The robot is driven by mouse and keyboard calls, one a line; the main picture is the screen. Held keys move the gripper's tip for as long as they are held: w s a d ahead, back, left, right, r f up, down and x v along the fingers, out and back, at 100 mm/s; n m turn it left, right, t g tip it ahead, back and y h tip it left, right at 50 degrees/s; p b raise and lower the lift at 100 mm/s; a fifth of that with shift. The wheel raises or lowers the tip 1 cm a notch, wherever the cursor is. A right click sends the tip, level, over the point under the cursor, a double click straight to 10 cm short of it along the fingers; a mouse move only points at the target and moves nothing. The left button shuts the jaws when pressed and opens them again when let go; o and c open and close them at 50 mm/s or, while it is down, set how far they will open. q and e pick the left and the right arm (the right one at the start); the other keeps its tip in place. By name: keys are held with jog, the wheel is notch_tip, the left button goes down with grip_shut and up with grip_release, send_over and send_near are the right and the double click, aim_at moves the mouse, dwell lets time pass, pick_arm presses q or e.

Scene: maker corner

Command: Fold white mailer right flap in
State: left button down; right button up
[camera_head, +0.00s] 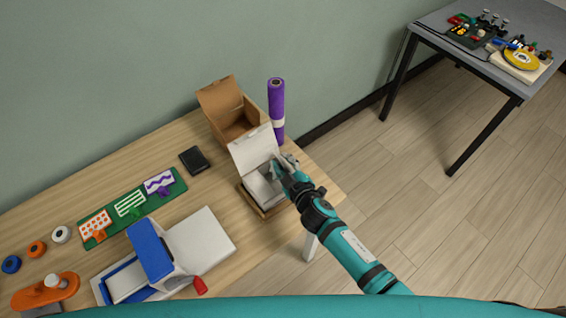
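The white mailer (254,149) stands near the right end of the wooden table with its large lid raised at the back. Its inside looks grey-white, and it sits on a brown base or tray (249,202). My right gripper (278,166) is at the mailer's right side, over or against its right edge. The arm hides most of the right flap, so I cannot tell how far it is folded. The fingers are small and partly hidden, and I cannot tell whether they are open. My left gripper is not in view.
An open brown box (232,112) and an upright purple roll (276,108) stand behind the mailer. A dark wallet-like block (194,160), a green mat (133,208) and a blue-and-white device (152,255) lie to the left. The table's right edge is close to the mailer.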

grip_shut()
jog(key=shift+f, duration=0.1)
jog(key=b, duration=0.2)
jog(key=f+n+b, duration=0.1)
jog(key=b, duration=0.1)
jog(key=shift+s+a+f+n+t+h, duration=0.1)
jog(key=shift+s+a+n+t+h, duration=0.2)
jog(key=shift+t, duration=0.1)
jog(key=shift+r+b, duration=0.2)
jog(key=shift+b, duration=0.3)
grip_release()
